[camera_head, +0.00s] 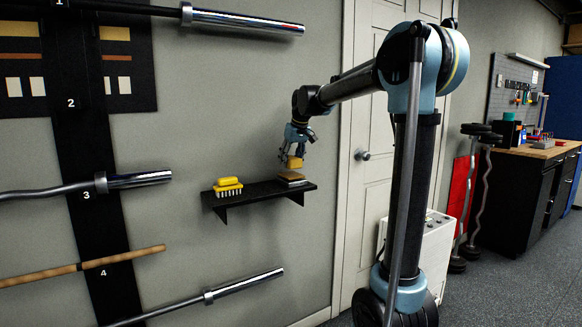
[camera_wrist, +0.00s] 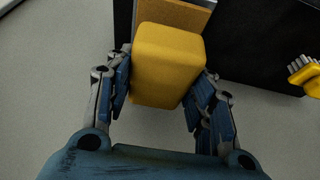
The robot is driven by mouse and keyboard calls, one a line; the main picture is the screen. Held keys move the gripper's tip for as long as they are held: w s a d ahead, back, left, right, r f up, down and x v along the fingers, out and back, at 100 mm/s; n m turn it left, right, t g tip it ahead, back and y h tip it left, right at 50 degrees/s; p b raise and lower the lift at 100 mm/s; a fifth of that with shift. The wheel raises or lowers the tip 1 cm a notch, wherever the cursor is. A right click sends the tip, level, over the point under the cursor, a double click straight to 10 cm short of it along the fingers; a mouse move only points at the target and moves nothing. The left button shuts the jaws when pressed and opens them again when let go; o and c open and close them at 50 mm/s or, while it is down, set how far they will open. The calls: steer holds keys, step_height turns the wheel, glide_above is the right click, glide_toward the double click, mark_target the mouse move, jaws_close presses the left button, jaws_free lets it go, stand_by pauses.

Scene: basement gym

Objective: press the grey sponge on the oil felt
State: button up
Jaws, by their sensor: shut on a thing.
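My gripper (camera_head: 294,156) is shut on a yellow sponge-like block (camera_head: 294,163), above the right end of a black wall shelf. In the wrist view the block (camera_wrist: 168,58) sits between both fingers. No grey sponge shows; the held block looks yellow. A flat tan-brown pad (camera_head: 290,175), which looks like the oil felt, lies on the shelf below the block. In the wrist view part of the tan pad (camera_wrist: 182,14) shows beyond the block, which hides the rest. I cannot tell for sure whether block and pad touch; a small gap seems to show.
The black shelf (camera_head: 255,193) is narrow and fixed to the grey wall. A yellow-backed brush (camera_head: 228,187) with pale bristles stands at its left end. The shelf's middle is bare. Metal bars (camera_head: 230,20) stick out from a rack at left. A white door (camera_head: 375,130) is at right.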

mark_target(290, 157)
steer(key=shift+r, duration=1.65)
steer(key=shift+s, duration=0.1)
